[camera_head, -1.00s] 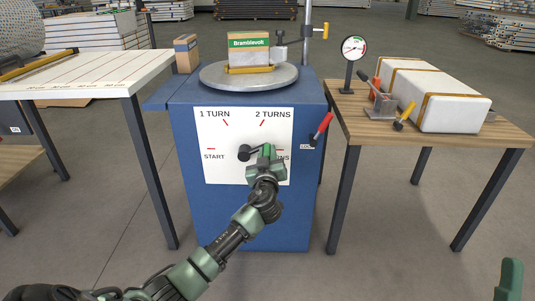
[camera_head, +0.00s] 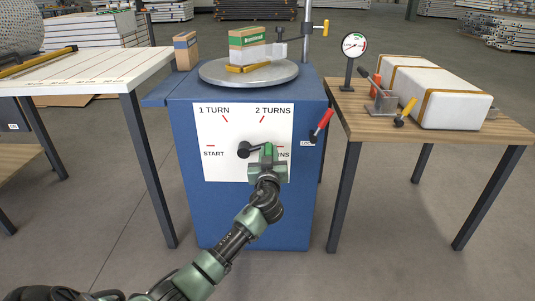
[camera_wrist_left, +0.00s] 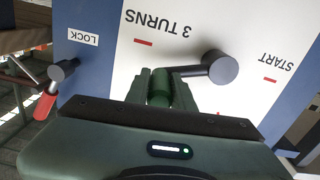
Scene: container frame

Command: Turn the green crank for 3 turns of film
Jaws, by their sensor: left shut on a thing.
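The crank has a black hub (camera_head: 243,150) on the white dial panel (camera_head: 220,172) of the blue machine, and a green handle (camera_wrist_left: 160,88). Its arm points right from the hub, towards the partly covered "3 TURNS" mark (camera_head: 280,147). My left gripper (camera_head: 267,154) is shut on the green handle; the wrist view shows the fingers on both sides of it. My right gripper is not in view.
A red lever (camera_head: 322,122) sits at the panel's right beside a "LOCK" label (camera_wrist_left: 83,37). The right table (camera_head: 440,133) holds a gauge (camera_head: 354,45) and white wrapped packages. A white-topped table (camera_head: 85,72) is left.

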